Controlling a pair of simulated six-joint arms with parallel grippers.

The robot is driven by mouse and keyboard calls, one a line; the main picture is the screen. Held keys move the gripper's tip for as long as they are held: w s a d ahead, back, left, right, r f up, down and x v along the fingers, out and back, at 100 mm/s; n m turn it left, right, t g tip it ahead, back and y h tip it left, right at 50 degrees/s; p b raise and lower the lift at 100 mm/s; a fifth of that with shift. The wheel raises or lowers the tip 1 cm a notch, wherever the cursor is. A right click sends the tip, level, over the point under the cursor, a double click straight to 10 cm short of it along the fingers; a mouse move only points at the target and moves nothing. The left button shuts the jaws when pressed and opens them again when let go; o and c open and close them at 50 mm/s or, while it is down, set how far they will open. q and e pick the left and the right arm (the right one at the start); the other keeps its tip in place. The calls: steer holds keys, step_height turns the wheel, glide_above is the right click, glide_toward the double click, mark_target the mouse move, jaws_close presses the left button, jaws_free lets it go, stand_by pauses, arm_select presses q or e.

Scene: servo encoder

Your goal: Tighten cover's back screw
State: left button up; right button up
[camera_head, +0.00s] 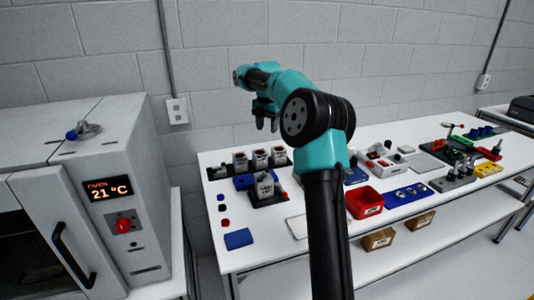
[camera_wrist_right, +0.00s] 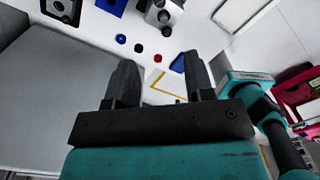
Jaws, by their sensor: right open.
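My right gripper (camera_head: 266,117) hangs in the air above the left part of the white table, fingers pointing down. In the right wrist view it (camera_wrist_right: 157,85) is open, with nothing between its fingers. A grey box-shaped unit with a printed front (camera_head: 265,186) stands on a black base on the table below the gripper; it may be the encoder. A grey unit also shows at the top of the wrist view (camera_wrist_right: 162,14). I cannot make out the cover's back screw in either view. My left gripper is not in view.
Several small canisters (camera_head: 259,158) stand in a black rack at the back. Small round blue, black and red pieces (camera_head: 223,209) and a blue block (camera_head: 238,239) lie at the left edge. A red bin (camera_head: 364,203) stands right of my arm. An oven (camera_head: 90,200) stands at left.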

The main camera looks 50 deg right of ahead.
mark_target(267, 169)
steer(key=n, duration=0.2)
steer(key=shift+n, duration=0.3)
step_height(267, 169, down, 17)
steer(key=shift+f, duration=0.2)
stand_by(0.7)
jaws_close()
stand_by(0.3)
